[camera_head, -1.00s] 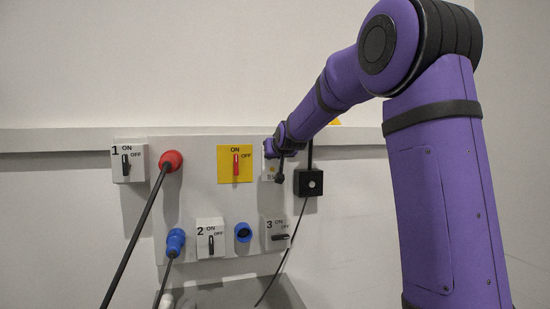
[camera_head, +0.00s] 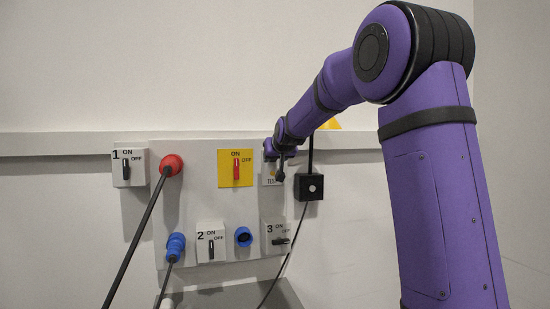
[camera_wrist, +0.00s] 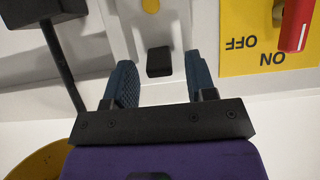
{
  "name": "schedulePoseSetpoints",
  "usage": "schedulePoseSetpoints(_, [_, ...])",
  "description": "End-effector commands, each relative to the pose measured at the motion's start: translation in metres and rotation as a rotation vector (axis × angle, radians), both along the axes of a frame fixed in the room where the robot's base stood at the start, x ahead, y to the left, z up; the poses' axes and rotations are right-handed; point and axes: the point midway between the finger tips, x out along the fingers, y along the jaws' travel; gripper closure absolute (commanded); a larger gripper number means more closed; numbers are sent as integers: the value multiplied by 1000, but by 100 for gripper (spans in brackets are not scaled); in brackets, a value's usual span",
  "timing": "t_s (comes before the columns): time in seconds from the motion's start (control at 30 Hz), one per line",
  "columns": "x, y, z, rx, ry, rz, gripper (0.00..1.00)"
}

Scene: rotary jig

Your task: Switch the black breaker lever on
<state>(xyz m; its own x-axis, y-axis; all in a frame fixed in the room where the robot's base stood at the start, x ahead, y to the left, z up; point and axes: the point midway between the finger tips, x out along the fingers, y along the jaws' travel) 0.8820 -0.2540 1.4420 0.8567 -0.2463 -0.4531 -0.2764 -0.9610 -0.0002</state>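A small black breaker lever (camera_wrist: 159,61) sticks out from a light grey breaker housing (camera_wrist: 125,35) in the wrist view. My gripper (camera_wrist: 158,70) is open, with one dark blue finger on each side of the lever. A gap shows between the lever and each finger. In the head view my gripper (camera_head: 277,152) is at the upper right of the panel, in front of the breaker (camera_head: 268,181). There it hides the black lever and much of the housing.
Left of the breaker is a yellow plate (camera_head: 224,179) with a red switch (camera_head: 236,168) upright at ON. A black box (camera_head: 308,187) with a cable is close on the right. Switches 1 (camera_head: 120,155), 2 (camera_head: 204,232) and 3 (camera_head: 272,228), plus red (camera_head: 171,164) and blue (camera_head: 176,243) plugs, surround it.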

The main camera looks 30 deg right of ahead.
Motion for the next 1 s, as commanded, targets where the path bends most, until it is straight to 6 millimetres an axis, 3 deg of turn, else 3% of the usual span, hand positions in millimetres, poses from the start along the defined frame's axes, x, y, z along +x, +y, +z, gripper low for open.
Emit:
schedulePoseSetpoints(0.37, [-10,3,6,-1,-1,0,49])
schedulePoseSetpoints(0.8, [-73,21,39,0,-1,1,49])
schedulePoseSetpoints(1.0, [-89,26,47,0,0,0,49])
